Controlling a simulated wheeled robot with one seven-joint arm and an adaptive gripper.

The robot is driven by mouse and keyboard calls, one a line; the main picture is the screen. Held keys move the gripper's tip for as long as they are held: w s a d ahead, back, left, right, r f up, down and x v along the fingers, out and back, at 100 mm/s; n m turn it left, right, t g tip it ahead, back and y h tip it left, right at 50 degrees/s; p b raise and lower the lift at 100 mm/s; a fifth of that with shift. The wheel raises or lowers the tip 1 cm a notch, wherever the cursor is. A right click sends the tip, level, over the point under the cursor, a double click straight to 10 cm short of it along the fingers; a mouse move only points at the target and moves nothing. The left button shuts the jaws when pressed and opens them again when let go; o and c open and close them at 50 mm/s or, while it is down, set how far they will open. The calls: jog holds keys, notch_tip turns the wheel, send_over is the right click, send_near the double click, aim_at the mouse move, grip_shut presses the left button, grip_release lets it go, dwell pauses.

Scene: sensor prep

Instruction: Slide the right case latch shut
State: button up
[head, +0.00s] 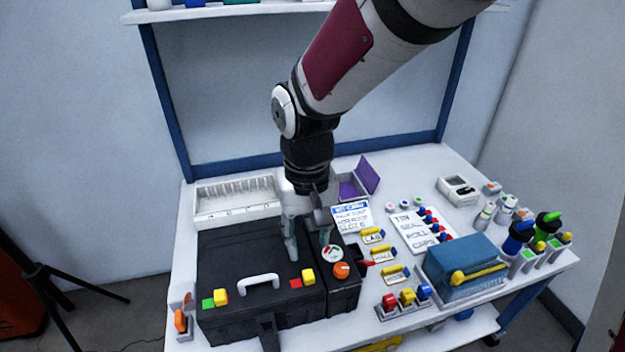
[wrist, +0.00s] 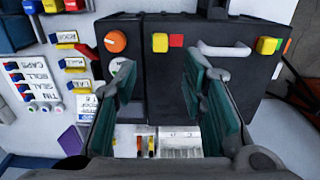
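The black case (head: 240,262) lies closed on the workbench, with a pale handle (head: 258,281) on its lid. The right latch is a yellow slider (head: 308,276) with a red patch on its left; the slider also shows in the wrist view (wrist: 160,42). The left latch (head: 221,296) is a yellow slider with a green patch on its left; it also shows in the wrist view (wrist: 267,45). My gripper (head: 308,245) is open and empty, pointing down over the right part of the case, behind the right latch. Its fingers (wrist: 164,82) stand wide apart in the wrist view.
A dark box with an orange knob (head: 341,270) and a gauge (head: 332,253) adjoins the case's right side. A white divided tray (head: 237,199) stands behind the case. A blue box (head: 465,265) and colored parts fill the bench's right side.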

aim_at(308, 274)
notch_tip(308, 274, down, 10)
jog(key=b, duration=0.2)
jog(key=shift+b, duration=0.3)
jog(key=shift+r, duration=0.1)
jog(key=shift+a, duration=0.1)
grip_shut()
